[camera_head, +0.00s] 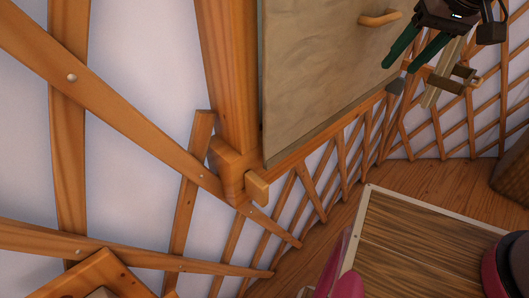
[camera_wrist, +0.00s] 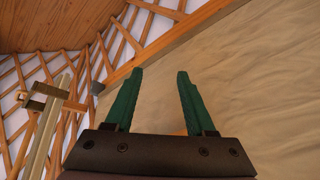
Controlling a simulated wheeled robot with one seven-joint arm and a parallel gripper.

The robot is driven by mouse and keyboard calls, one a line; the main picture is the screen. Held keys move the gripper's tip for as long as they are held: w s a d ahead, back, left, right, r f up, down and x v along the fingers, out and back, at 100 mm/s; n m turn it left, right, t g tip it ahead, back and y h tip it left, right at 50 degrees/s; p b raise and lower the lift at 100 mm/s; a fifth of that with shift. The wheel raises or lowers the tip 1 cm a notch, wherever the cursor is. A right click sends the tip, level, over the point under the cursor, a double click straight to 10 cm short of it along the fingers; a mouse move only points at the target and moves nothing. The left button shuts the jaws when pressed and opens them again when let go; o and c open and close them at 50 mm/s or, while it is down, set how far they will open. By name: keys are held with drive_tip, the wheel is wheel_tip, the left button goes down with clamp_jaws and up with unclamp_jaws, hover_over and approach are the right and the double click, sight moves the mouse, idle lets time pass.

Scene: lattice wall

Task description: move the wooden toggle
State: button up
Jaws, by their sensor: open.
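A rounded orange-brown wooden peg (camera_head: 380,18), which looks like the toggle, lies across the upper part of the beige panel (camera_head: 320,70). I cannot be sure it is the toggle, since a small wooden block (camera_head: 257,188) also sticks out at the panel's lower left corner. My gripper (camera_head: 402,63) is at the upper right, just right of and below the peg, apart from it in the picture. Its two green fingers are spread with nothing between their tips in the wrist view (camera_wrist: 160,74). The beige panel (camera_wrist: 255,70) shows behind the right finger there.
A pale post with brown crosspieces (camera_head: 442,82) stands close to the right of my gripper. A small grey block (camera_head: 396,86) is below the fingertips. Wooden lattice (camera_head: 110,100) covers the white wall. A wood-topped table (camera_head: 420,235) with a pale rim stands at lower right.

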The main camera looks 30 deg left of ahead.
drive_tip(key=s+a+f+n+g, duration=0.1)
drive_tip(key=s+a+f+n, duration=0.5)
drive_tip(key=s+a, duration=0.55)
drive_tip(key=n+g, duration=0.1)
drive_tip(key=n, duration=0.2)
approach(266, 187)
wheel_tip(266, 187, down, 2)
drive_tip(key=x, duration=1.1)
drive_tip(key=shift+w+a+r, duration=0.1)
drive_tip(key=shift+w+a, duration=0.1)
drive_tip(key=shift+a, duration=0.15)
drive_tip(key=shift+y, duration=0.3)
clamp_jaws()
